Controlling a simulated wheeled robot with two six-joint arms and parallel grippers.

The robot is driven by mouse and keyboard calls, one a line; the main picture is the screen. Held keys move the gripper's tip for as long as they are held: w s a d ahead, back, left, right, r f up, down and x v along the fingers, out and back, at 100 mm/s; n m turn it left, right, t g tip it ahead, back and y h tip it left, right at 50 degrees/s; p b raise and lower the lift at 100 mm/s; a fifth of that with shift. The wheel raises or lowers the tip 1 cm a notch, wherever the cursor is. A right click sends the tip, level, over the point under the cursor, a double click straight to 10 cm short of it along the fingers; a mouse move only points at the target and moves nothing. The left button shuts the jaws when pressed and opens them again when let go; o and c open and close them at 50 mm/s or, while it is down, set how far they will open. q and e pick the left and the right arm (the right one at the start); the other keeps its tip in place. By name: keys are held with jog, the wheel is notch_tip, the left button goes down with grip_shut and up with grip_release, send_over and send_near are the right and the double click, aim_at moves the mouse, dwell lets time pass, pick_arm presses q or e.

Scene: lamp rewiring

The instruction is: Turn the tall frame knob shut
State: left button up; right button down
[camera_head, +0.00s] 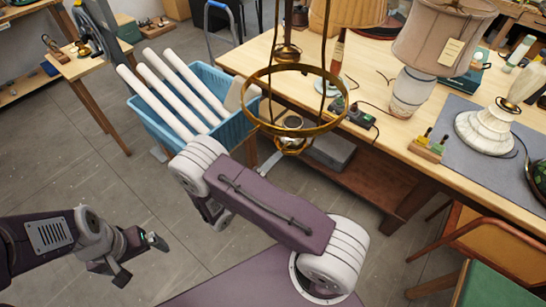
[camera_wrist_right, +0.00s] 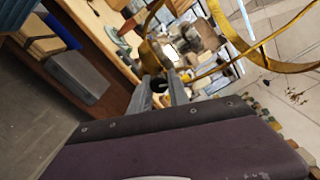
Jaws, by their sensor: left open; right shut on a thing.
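A brass lamp frame (camera_head: 322,128) with a wide ring and thin rods rises at the middle of the head view. Its curved brass rods also show in the right wrist view (camera_wrist_right: 262,62). My right gripper (camera_wrist_right: 160,88) is shut on a small dark knob (camera_wrist_right: 160,86) at the base of the frame. In the head view my right forearm hides most of that gripper, and the knob is too small to make out. My left gripper (camera_head: 141,258) is open and empty at the lower left, over the floor, well away from the frame.
A blue crate (camera_head: 218,141) holding several white tubes stands left of the frame. The wooden bench (camera_head: 385,130) holds lamps, including one with a beige shade (camera_head: 440,40), and small tools. A grey box (camera_head: 330,150) sits on the lower shelf.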

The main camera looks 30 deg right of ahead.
jog(key=shift+r+n+p, duration=0.1)
jog(key=shift+n+p, duration=0.55)
jog(key=shift+n, duration=1.65)
jog(key=c, duration=1.3)
grip_release()
jog(key=shift+o, duration=0.2)
jog(key=b+v, duration=0.3)
jog(key=v, duration=0.6)
jog(key=shift+b, duration=0.35)
